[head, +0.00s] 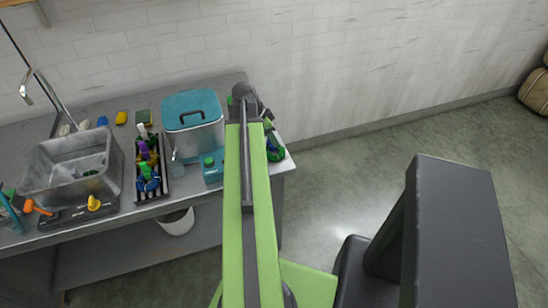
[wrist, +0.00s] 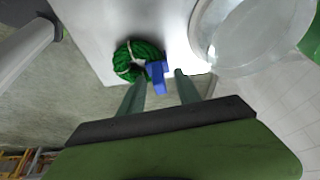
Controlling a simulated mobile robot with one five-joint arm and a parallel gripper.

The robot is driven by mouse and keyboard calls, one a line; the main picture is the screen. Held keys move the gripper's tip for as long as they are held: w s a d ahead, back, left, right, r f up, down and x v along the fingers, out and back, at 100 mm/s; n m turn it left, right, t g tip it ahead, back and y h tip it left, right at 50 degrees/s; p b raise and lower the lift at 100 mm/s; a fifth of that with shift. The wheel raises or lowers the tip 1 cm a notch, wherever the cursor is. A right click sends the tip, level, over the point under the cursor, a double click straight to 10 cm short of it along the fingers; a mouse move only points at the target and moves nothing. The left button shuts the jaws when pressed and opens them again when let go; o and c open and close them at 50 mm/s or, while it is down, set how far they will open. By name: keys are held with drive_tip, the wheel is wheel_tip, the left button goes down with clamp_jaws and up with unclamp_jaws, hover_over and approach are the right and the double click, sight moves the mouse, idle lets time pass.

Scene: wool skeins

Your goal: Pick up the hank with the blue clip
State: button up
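The green hank (wrist: 133,60) lies on the grey counter top near its edge in the wrist view, with a pale tie around it. A blue clip (wrist: 158,78) sits on its near right side. In the head view the green hank (head: 276,153) shows at the counter's right end, just right of my arm. My gripper (wrist: 168,82) is open, its two fingers apart and pointing toward the hank. The blue clip appears between the fingertips in the picture. I cannot tell whether a finger touches it. My arm hides most of the gripper in the head view.
A clear round vessel (wrist: 240,32) stands close right of the hank in the wrist view. On the counter (head: 110,222) are a teal-lidded box (head: 193,112), a teal bottle (head: 211,172), a rack of colourful items (head: 148,170) and a sink (head: 70,165). Open floor lies right.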

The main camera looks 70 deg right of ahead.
drive_tip(key=shift+r, duration=0.1)
clamp_jaws()
idle(1.3)
